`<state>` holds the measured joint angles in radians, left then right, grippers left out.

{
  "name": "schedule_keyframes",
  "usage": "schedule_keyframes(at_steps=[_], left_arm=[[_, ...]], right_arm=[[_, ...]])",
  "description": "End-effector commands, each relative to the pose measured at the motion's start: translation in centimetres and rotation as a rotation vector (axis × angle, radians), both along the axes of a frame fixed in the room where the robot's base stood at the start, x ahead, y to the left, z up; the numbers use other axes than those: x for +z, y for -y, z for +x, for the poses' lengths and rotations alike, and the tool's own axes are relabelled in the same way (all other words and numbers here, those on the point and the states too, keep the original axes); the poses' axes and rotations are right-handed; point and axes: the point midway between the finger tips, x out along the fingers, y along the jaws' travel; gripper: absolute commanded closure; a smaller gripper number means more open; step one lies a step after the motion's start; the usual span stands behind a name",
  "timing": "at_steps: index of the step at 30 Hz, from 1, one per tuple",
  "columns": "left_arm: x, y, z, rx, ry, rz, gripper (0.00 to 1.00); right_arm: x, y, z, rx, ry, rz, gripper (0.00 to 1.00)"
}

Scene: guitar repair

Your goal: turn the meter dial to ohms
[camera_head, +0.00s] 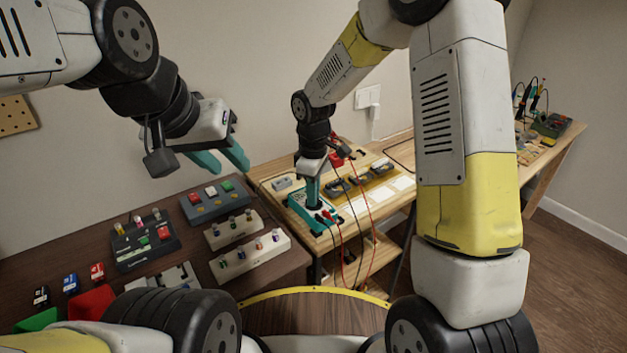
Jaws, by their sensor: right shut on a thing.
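The teal meter (301,207) lies on the light wooden bench, with red and black leads at its right end. My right gripper (312,203) reaches down onto the meter's face and is shut there, most likely on the dial. The dial and its markings are hidden by the fingers and too small to read. My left gripper (222,158) hangs in the air over the dark table at the left, its teal fingers apart and empty.
Red and black cables (355,215) hang over the bench's front edge. A yellow tray (378,170) with dark parts lies right of the meter. The dark table (185,255) at the left holds several small boxes and racks. A second bench area stands far right.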

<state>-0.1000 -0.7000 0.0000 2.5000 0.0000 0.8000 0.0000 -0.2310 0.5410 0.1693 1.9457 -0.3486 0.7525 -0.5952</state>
Motion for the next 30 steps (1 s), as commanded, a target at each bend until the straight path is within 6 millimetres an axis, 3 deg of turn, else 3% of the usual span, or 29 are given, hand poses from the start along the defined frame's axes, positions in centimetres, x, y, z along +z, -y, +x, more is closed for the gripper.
schedule_keyframes(at_steps=[6, 7, 10, 20, 30], left_arm=[[0.0, 0.0, 0.0, 0.0, 0.0, 0.0, 0.64], [0.0, 0.0, 0.0, 0.0, 0.0, 0.0, 0.64], [0.0, 0.0, 0.0, 0.0, 0.0, 0.0, 0.64], [0.0, 0.0, 0.0, 0.0, 0.0, 0.0, 0.64], [0.0, 0.0, 0.0, 0.0, 0.0, 0.0, 0.64]], right_arm=[[0.0, 0.0, 0.0, -0.001, 0.001, 0.001, 1.0], [0.0, 0.0, 0.0, -0.001, 0.001, 0.001, 0.85], [0.0, 0.0, 0.0, -0.001, 0.001, 0.001, 0.67], [0.2, 0.0, 0.0, -0.002, 0.001, 0.001, 0.67], [5.2, 0.0, 0.1, -0.003, 0.004, 0.002, 0.67]])
